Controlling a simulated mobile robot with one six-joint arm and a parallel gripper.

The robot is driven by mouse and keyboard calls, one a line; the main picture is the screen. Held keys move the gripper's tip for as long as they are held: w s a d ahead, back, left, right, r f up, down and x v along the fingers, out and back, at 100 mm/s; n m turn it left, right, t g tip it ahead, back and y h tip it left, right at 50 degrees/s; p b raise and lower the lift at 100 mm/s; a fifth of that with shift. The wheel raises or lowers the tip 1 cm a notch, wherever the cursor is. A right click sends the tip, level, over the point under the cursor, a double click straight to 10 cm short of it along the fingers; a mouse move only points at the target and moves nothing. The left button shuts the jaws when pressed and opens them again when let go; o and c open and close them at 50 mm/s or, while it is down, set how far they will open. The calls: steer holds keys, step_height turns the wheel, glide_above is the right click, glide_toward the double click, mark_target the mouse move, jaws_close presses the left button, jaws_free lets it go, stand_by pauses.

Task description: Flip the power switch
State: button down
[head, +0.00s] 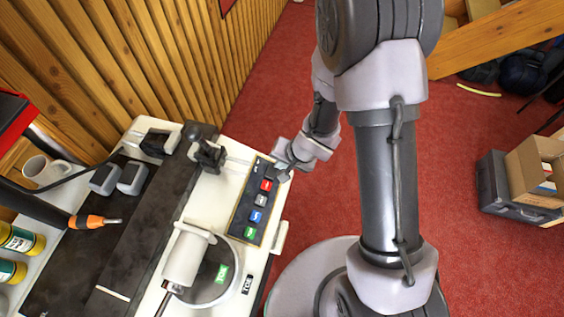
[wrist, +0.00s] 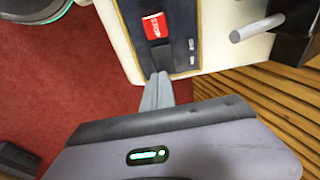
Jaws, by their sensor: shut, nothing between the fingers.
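A dark control panel (head: 241,214) with a tan border lies on the right side of the white machine. It carries a red button (head: 266,185), with grey, blue and green ones further down. In the wrist view the red button (wrist: 154,26) shows with white marks, and a black raised block (wrist: 162,56) sits beside it, perhaps the power switch; its position is unclear. My gripper (head: 283,174) is shut and empty at the far end of the panel. In the wrist view its fingertips (wrist: 160,77) are right by the black block; I cannot tell whether they touch.
A white roller (head: 187,257) and a round plate with a green label stand left of the panel. An orange-handled screwdriver (head: 92,221), a mug (head: 45,171) and yellow jars (head: 20,240) are on the bench. A slatted wood wall (head: 150,60) rises behind. Red floor lies right.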

steer(key=shift+w+f, duration=0.2)
steer(key=shift+f, duration=0.05)
steer(key=shift+s, duration=0.15)
steer(key=shift+s+a+r, duration=0.15)
steer(key=shift+s+r, duration=0.15)
steer(key=shift+s, duration=0.3)
steer(key=shift+r+p, duration=0.4)
steer(key=shift+p, duration=0.1)
steer(key=d+r+p, duration=0.5)
steer(key=r+p, duration=0.5)
steer(key=r, duration=0.2)
steer(key=shift+w+d, duration=0.2)
steer(key=shift+d, duration=0.15)
